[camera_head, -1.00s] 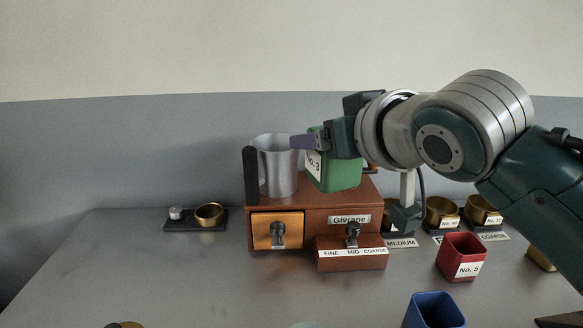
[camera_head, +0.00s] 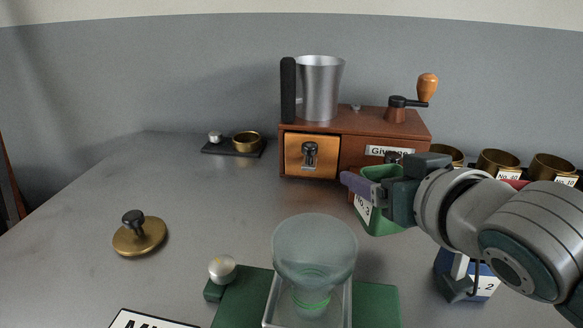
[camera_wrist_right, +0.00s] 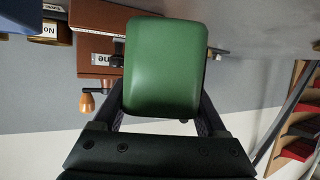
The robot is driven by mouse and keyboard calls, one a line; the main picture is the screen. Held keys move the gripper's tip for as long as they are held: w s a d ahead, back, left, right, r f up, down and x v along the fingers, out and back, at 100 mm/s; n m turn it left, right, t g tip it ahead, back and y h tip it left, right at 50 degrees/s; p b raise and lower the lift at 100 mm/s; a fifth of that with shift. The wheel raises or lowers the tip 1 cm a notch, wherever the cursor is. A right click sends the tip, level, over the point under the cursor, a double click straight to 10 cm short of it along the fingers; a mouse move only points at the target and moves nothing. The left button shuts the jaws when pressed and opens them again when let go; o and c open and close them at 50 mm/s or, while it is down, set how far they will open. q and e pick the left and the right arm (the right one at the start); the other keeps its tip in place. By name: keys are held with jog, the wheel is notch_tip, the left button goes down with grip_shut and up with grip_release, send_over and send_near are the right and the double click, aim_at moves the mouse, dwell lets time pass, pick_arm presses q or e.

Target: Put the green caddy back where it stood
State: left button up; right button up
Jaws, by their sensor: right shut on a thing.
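The green caddy (camera_head: 382,224), with a white label reading No. 3, is between the fingers of my right gripper (camera_head: 372,190). The gripper is shut on it, in front of the wooden grinder's right part. I cannot tell whether its base touches the table. In the right wrist view, the caddy (camera_wrist_right: 165,68) fills the space between the two dark fingers (camera_wrist_right: 160,118). My left gripper is not in view.
The grinder (camera_head: 356,150) carries a steel cup (camera_head: 320,90) and a crank. A glass bowl (camera_head: 314,250) stands on a scale near the front. A blue caddy (camera_head: 484,284) is partly behind my right arm. Brass cups (camera_head: 498,163) line the right. The left table is mostly clear.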

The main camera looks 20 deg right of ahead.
jog(key=shift+f+b, duration=0.8)
jog(key=shift+f, duration=1.4)
jog(key=shift+f, duration=0.1)
jog(key=o, duration=1.5)
jog(key=shift+r, duration=0.25)
jog(key=p+v, duration=0.2)
jog(key=v, duration=1)
jog(key=shift+f, duration=0.15)
